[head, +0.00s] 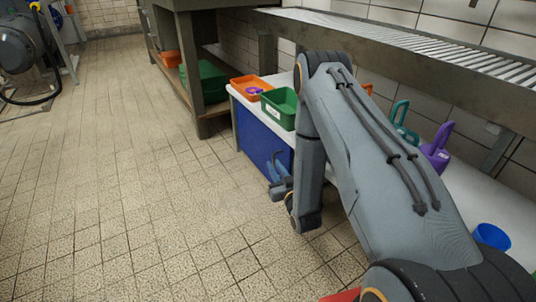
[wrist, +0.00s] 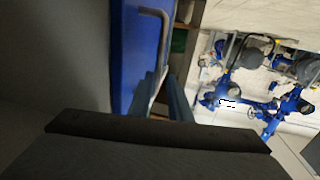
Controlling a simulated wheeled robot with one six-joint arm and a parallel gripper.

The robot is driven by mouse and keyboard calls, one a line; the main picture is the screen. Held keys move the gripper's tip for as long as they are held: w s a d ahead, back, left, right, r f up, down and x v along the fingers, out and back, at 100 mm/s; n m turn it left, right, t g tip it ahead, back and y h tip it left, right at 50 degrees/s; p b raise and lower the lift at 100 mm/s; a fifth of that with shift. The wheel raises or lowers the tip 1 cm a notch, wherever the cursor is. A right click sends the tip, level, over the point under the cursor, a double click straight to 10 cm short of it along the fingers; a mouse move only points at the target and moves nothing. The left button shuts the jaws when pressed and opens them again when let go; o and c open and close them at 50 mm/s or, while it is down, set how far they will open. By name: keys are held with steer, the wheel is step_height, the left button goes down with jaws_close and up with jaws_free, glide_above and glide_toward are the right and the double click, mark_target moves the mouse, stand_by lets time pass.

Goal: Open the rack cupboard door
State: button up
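The rack cupboard's blue door (head: 258,137) stands below the white counter in the head view and looks closed. It also fills the upper middle of the wrist view (wrist: 135,45). A bent metal handle (wrist: 163,30) sticks out from it in the wrist view. My gripper (head: 275,163) is close to the right part of the door front in the head view. In the wrist view my gripper (wrist: 163,88) shows two blue fingers apart, pointing toward the handle's lower end. Whether the handle's end lies between the fingertips or touches them cannot be told.
An orange tray (head: 250,88) and a green bin (head: 279,108) sit on the counter (head: 232,91). Teal and purple watering cans and a blue cup (head: 491,236) stand further right. A wooden bench (head: 192,62) is beyond the cupboard.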

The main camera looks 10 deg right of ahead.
mark_target(270, 155)
steer(key=shift+w+a+b, duration=0.15)
steer(key=shift+w+b, duration=1.45)
steer(key=shift+w, duration=2.1)
jaws_close()
